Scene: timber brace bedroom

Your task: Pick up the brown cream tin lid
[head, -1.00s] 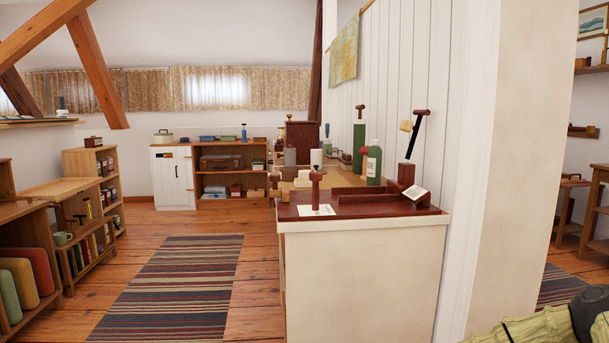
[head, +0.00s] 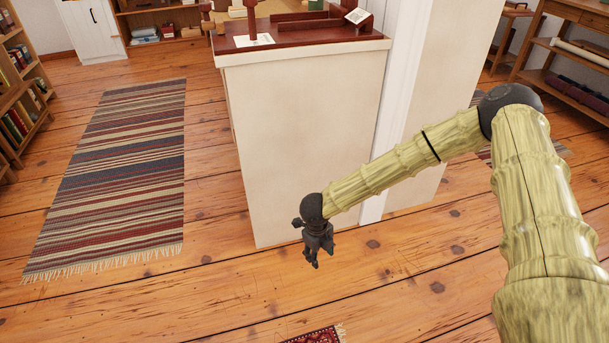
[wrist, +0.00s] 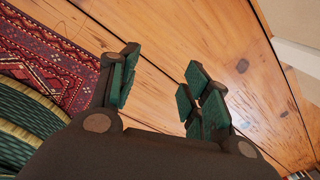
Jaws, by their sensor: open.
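I cannot make out a brown cream tin lid in either current view. My gripper (head: 312,258) hangs low over the wooden floor, in front of the white cabinet, in the head view. In the wrist view my gripper (wrist: 160,88) is open, its green-padded fingers wide apart with only floorboards between them.
The white cabinet (head: 305,135) stands just beyond my gripper. A card (head: 255,41) lies on its top near the front. A striped rug (head: 125,165) lies to the left. A red patterned rug (wrist: 60,55) is near my gripper. Open floor lies between.

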